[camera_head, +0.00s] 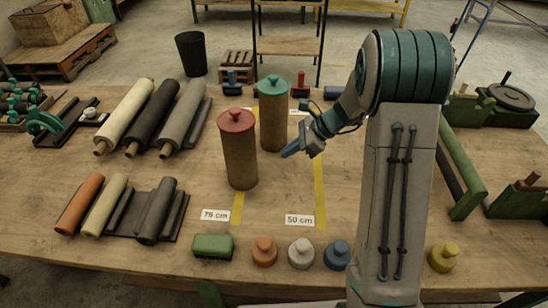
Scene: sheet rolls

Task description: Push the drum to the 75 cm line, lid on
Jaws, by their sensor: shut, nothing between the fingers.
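Two tall brown drums stand upright on the workbench. The nearer drum (240,163) has a red lid (236,119) on top and stands over the left yellow line (238,208), beside the white 75 cm label (215,215). The other drum (273,128) has a teal lid (272,85) on top and stands behind it to the right, between the two lines. The right yellow line (320,195) ends near the 50 cm label (299,220). My gripper (290,151) is shut and empty, its blue tip just right of the drums. I cannot tell whether it touches one.
Sheet rolls (152,118) lie on the bench's left, with more rolls (156,210) nearer. A green brush-like block (213,244) and several knobbed weights (301,252) line the front edge. A green rail (461,172) is at right. The bench between the labels is clear.

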